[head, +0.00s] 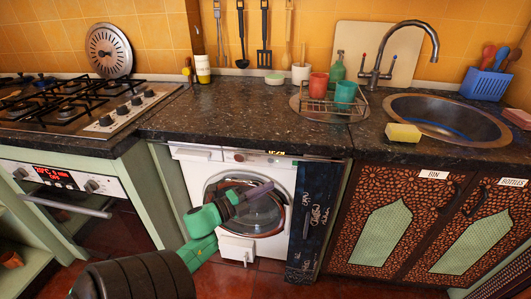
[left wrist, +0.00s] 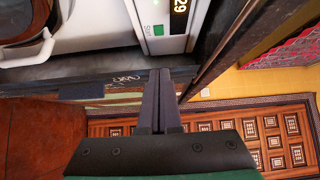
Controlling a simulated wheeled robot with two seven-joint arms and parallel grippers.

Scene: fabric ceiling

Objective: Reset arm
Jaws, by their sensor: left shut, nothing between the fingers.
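My left arm, black and green, comes in from the lower left of the head view. Its gripper (head: 259,190) is in front of the white washing machine (head: 190,195), pointing right, with the round door behind it. The two dark fingers lie together, shut with nothing between them. In the left wrist view the shut fingers (left wrist: 159,85) point up from the black gripper body. My right gripper shows in neither view.
The dark countertop (head: 230,105) runs above the washing machine. A sink (head: 448,117), yellow sponge (head: 403,134) and wire rack with cups (head: 334,105) are on the right. A stove with oven (head: 75,195) stands left.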

